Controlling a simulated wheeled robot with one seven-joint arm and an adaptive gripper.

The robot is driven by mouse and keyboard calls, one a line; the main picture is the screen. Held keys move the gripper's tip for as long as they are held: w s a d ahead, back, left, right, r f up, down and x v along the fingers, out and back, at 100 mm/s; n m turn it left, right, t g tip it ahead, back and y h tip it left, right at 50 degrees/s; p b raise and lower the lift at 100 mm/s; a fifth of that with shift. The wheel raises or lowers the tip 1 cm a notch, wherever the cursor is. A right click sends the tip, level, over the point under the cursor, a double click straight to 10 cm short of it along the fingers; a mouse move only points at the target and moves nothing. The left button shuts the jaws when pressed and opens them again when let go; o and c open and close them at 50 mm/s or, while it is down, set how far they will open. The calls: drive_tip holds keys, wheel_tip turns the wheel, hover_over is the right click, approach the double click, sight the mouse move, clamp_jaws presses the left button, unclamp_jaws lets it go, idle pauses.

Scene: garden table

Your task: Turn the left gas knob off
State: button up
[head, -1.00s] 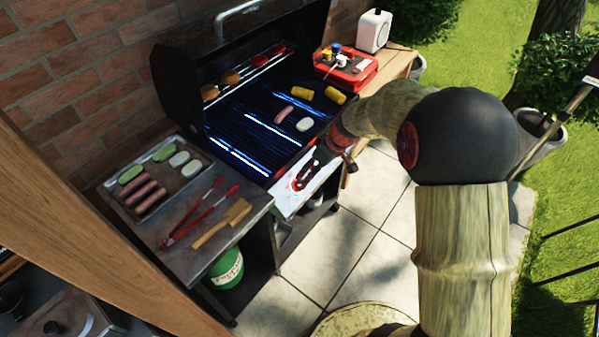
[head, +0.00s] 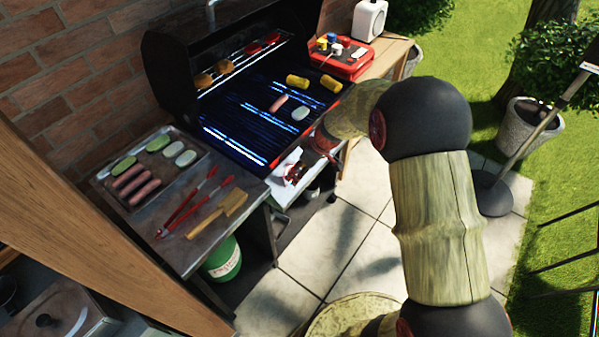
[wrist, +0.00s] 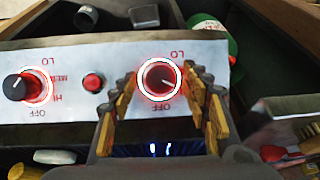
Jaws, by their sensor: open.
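The left gas knob (wrist: 160,78) is dark red with a glowing white-red ring. It sits on the grill's pale metal panel (wrist: 120,55), whose lettering appears upside down in the wrist view. "LO" stands above the knob and "OFF" below it; its pale mark points right and slightly down. My gripper (wrist: 163,84) is open, with one yellow-tipped finger on each side of the knob. I cannot tell whether the fingers touch it.
Another ringed knob (wrist: 25,87) and a red button (wrist: 93,83) lie left in the wrist view. The grill (head: 250,120) holds food over lit blue-white burners. A green canister (head: 222,260) stands below.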

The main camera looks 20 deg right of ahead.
drive_tip(key=c, duration=0.3)
drive_tip(key=c, duration=0.8)
drive_tip(key=shift+c, duration=0.2)
drive_tip(key=shift+w+d+m+y+b, duration=0.15)
drive_tip(key=shift+m+y+b, duration=0.4)
drive_tip(key=shift+m, duration=0.65)
drive_tip(key=m+y+b, duration=0.1)
drive_tip(key=m, duration=0.2)
drive_tip(key=shift+d+f+g, duration=0.1)
drive_tip(key=shift+g, duration=0.2)
drive_tip(key=m+y, duration=0.2)
drive_tip(key=m, duration=0.3)
drive_tip(key=shift+d, duration=0.1)
drive_tip(key=shift+m+y, duration=0.25)
drive_tip(key=shift+m, duration=0.05)
